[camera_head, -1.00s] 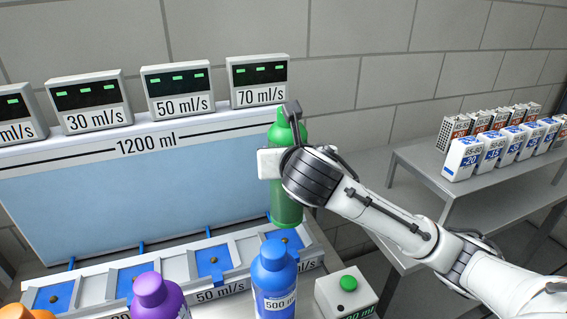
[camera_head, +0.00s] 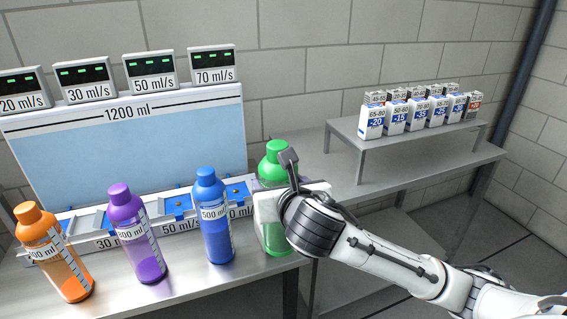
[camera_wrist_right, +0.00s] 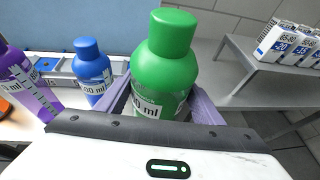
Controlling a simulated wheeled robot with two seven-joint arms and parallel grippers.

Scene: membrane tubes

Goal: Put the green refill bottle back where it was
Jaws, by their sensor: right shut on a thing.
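The green refill bottle (camera_head: 274,165) is upright at the right end of the row of bottles, by the right end of the metal table. My right gripper (camera_head: 267,187) is shut around its body and covers much of it. In the right wrist view the green bottle (camera_wrist_right: 164,70) stands between the two purple-grey fingers of my right gripper (camera_wrist_right: 160,103). The bottle's base shows low, near the table top; I cannot tell whether it touches. My left gripper is not in view.
Blue (camera_head: 214,220), purple (camera_head: 138,235) and orange (camera_head: 54,255) bottles stand left of the green one. Behind them is the 1200 ml tank (camera_head: 125,145) with its row of blue valves and displays. A grey side table (camera_head: 400,160) carries white boxes (camera_head: 395,113).

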